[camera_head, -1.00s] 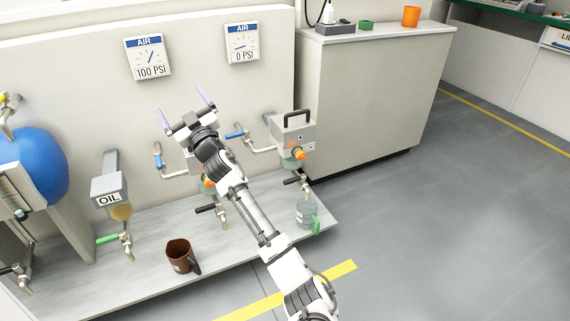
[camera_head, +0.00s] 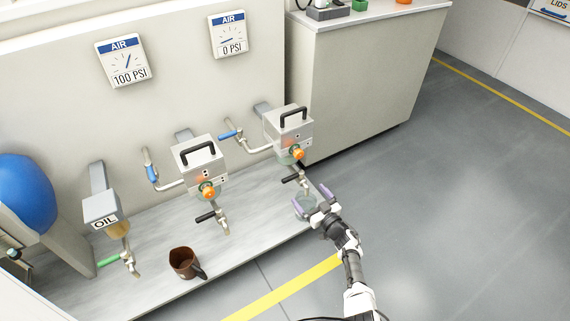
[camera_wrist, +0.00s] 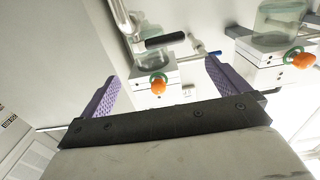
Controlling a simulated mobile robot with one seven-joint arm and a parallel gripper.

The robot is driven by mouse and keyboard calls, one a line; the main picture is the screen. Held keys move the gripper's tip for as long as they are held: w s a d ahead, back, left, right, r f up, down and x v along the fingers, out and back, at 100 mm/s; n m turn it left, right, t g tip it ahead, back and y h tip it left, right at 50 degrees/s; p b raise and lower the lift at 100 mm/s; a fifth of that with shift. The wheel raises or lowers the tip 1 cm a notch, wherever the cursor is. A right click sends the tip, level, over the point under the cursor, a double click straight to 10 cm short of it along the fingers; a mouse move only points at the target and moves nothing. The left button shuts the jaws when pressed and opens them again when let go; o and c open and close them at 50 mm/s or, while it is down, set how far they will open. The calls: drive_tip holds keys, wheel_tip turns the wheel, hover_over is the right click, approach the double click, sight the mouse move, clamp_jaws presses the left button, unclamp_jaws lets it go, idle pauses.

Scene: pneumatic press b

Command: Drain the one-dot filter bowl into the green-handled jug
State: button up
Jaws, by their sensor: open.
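The right unit has an orange knob (camera_head: 299,154) and a black drain lever (camera_head: 290,179). The left filter unit (camera_head: 200,163) has the same parts. The dots are too small to tell which has one.
A brown mug (camera_head: 183,263) stands on the bench (camera_head: 150,290), right of the oil unit (camera_head: 102,208) with its green lever. Gauges on the panel read 100 PSI (camera_head: 123,61) and 0 PSI (camera_head: 229,35). A cabinet (camera_head: 365,85) stands behind. The floor at right is clear.

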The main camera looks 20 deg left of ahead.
sight(294, 175)
drive_tip(key=b+x, duration=0.3)
drive_tip(key=x, duration=0.1)
drive_tip(key=b+x, duration=0.7)
drive_tip(key=b, duration=0.1)
drive_tip(key=shift+w+a+f, duration=0.25)
drive_tip(key=shift+w+f, duration=0.1)
drive_tip(key=shift+f, duration=0.05)
drive_tip(key=shift+w+a+r+b, duration=0.3)
drive_tip(key=shift+w+a+b, duration=0.25)
drive_tip(key=shift+a+b, duration=0.2)
drive_tip(key=c, duration=1.1)
